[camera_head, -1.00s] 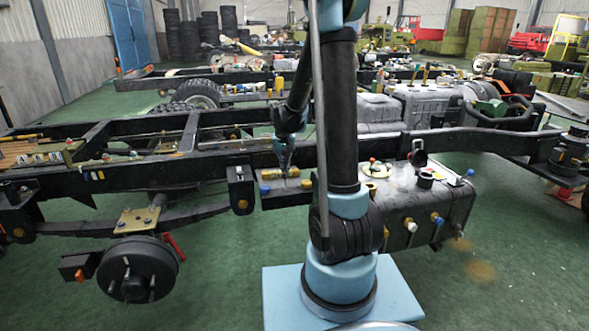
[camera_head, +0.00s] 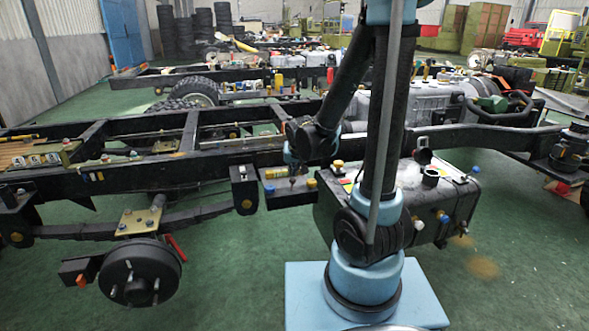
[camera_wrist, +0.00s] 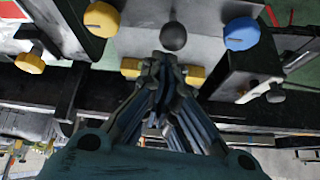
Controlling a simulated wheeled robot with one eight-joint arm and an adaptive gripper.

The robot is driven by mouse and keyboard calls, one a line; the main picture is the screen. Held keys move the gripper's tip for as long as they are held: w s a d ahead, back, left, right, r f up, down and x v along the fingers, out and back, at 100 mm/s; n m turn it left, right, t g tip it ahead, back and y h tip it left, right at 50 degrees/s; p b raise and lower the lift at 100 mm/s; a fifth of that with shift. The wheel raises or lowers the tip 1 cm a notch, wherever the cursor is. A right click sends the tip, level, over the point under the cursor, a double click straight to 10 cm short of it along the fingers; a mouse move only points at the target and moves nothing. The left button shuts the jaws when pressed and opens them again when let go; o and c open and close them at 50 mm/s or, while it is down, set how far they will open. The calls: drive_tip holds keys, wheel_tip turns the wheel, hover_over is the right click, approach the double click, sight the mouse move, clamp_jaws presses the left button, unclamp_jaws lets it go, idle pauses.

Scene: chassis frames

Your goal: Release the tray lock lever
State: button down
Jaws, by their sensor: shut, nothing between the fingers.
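In the wrist view a black ball knob (camera_wrist: 175,36) stands just beyond my gripper (camera_wrist: 163,62). A yellow knob (camera_wrist: 102,18) is left of the ball and a blue knob (camera_wrist: 241,33) is right. In the head view my gripper (camera_head: 292,168) is over a small dark bracket (camera_head: 290,199) on the chassis rail, with a blue knob (camera_head: 269,189) at its left.
A dark tank (camera_head: 455,212) with several caps and knobs is just right of the bracket. The long chassis rail (camera_head: 110,181) runs behind, with a wheel hub (camera_head: 139,283) at lower left. Open green floor (camera_head: 230,290) lies in front.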

drive_tip(key=shift+r, duration=0.1)
drive_tip(key=shift+r, duration=0.65)
drive_tip(key=shift+w, duration=0.15)
drive_tip(key=v, duration=0.9)
drive_tip(key=shift+w+d+r, duration=0.2)
drive_tip(key=shift+d+r, duration=0.05)
drive_tip(key=shift+r, duration=0.05)
idle(0.6)
idle(0.3)
